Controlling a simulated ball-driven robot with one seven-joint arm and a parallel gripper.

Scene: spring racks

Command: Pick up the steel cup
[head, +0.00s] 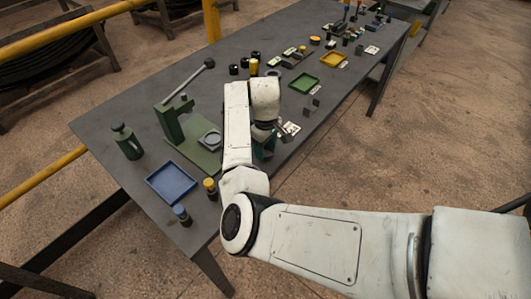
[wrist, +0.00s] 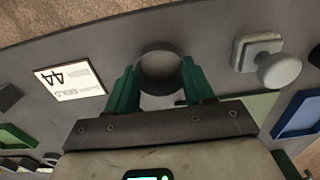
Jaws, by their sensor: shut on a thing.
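The steel cup (wrist: 160,62) shows in the wrist view as a dark grey round cup, seen from above into its open mouth. My gripper (wrist: 159,76) has its two green fingers on either side of the cup, shut on it. Whether the cup touches the table or hangs just above it, I cannot tell.
The grey table (head: 105,110) holds a green lever press (head: 175,120), a blue tray (head: 172,183), a green bottle (head: 126,142), a green tray (head: 305,83) and a yellow tray (head: 333,59). In the wrist view a white card (wrist: 70,83) lies left of the cup and a grey knobbed block (wrist: 270,60) right.

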